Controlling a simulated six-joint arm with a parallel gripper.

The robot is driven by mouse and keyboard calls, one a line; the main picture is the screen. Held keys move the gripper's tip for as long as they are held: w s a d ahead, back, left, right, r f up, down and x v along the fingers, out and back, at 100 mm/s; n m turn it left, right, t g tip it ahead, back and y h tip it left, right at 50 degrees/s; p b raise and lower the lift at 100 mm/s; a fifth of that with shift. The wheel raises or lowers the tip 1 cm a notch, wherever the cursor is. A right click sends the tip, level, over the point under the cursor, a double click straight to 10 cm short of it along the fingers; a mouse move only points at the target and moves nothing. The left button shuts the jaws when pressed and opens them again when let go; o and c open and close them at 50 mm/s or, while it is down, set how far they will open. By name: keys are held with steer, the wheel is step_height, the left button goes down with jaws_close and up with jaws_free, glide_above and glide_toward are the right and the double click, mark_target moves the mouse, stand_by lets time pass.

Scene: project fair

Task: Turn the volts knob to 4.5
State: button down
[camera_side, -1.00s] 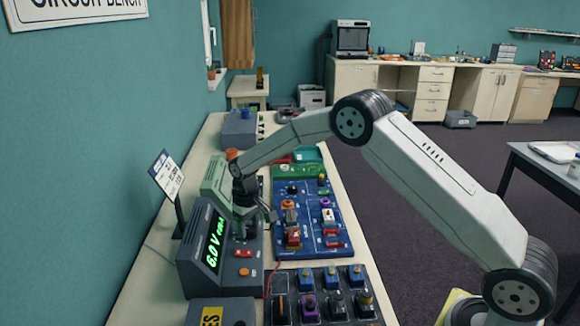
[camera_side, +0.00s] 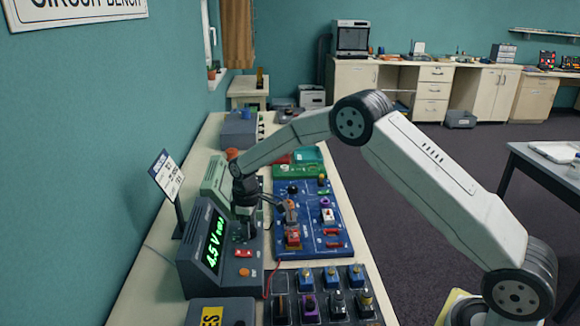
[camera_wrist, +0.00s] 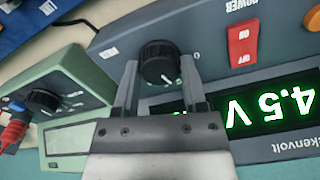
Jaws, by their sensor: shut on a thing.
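The grey power supply (camera_side: 225,275) stands on the bench. Its green display (camera_wrist: 272,105) reads 4.5 V in the wrist view; it also shows in the side view (camera_side: 213,243). The black volts knob (camera_wrist: 160,62) with a white pointer mark sits on its front panel. My gripper (camera_wrist: 159,76) has its two fingers on either side of the knob and is shut on it. In the side view, my gripper (camera_side: 248,222) points down at the panel and largely hides the knob.
A red power switch (camera_wrist: 242,45) and an orange button (camera_wrist: 312,17) are beside the knob. A green meter (camera_wrist: 65,105) with a dial and a red plug stands close by. A blue circuit board (camera_side: 335,215) and a dark tray of components (camera_side: 320,312) lie to the right.

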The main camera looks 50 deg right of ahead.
mark_target(252, 230)
stand_by(0.3)
steer(key=shift+c, duration=0.7)
jaws_free()
steer(key=shift+r, duration=0.1)
steer(key=shift+r, duration=3.85)
steer(key=shift+s, duration=0.1)
steer(key=shift+s+r, duration=0.15)
steer(key=shift+s, duration=0.3)
steer(key=s+f+m+t, duration=0.1)
steer(key=s+m, duration=0.5)
steer(key=s, duration=2.1)
steer(key=shift+t, duration=0.8)
